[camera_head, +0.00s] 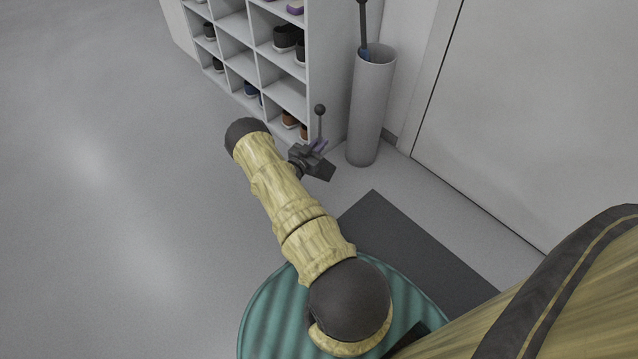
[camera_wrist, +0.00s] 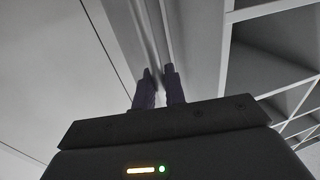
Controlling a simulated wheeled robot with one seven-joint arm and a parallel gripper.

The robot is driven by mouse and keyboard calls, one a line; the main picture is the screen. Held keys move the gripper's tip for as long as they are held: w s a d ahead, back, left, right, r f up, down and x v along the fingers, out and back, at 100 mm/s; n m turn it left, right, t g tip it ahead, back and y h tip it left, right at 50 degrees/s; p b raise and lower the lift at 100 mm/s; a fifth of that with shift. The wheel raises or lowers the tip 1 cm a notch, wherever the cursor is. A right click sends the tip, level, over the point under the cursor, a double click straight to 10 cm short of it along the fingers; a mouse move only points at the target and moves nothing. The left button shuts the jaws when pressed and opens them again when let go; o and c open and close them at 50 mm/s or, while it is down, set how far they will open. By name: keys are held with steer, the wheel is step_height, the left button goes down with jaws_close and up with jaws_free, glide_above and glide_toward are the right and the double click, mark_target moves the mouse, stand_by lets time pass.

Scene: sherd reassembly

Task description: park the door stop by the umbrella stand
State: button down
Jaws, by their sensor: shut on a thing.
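The door stop (camera_head: 319,110) shows in the head view as a thin dark upright rod with a round knob on top; its lower end is hidden by my gripper. My gripper (camera_head: 319,146) is shut on it, left of the umbrella stand. The umbrella stand (camera_head: 370,115) is a tall grey cylinder holding a dark umbrella with some blue. A gap of floor lies between the stand and my gripper. In the wrist view the two dark fingers (camera_wrist: 160,75) are close together; I cannot make out the door stop between them.
A white shoe rack (camera_head: 328,70) with several shoes stands just behind my gripper. A white door (camera_head: 540,100) is on the right. A dark mat (camera_head: 385,220) lies on the floor before it. The grey floor (camera_head: 110,200) at left is clear.

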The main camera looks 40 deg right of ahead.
steer(key=b, duration=0.4)
glide_above(326, 172)
steer(key=w, duration=0.3)
steer(key=shift+w+a+f, duration=0.1)
steer(key=shift+a+f, duration=0.05)
steer(key=shift+f, duration=1.35)
steer(key=shift+w+a+f, duration=0.1)
steer(key=shift+f, duration=1.4)
steer(key=shift+f+b, duration=1.05)
steer(key=shift+f, duration=0.8)
steer(key=shift+f+b, duration=0.3)
steer(key=c, duration=1.5)
jaws_free()
steer(key=shift+o, duration=0.2)
steer(key=shift+r, duration=0.1)
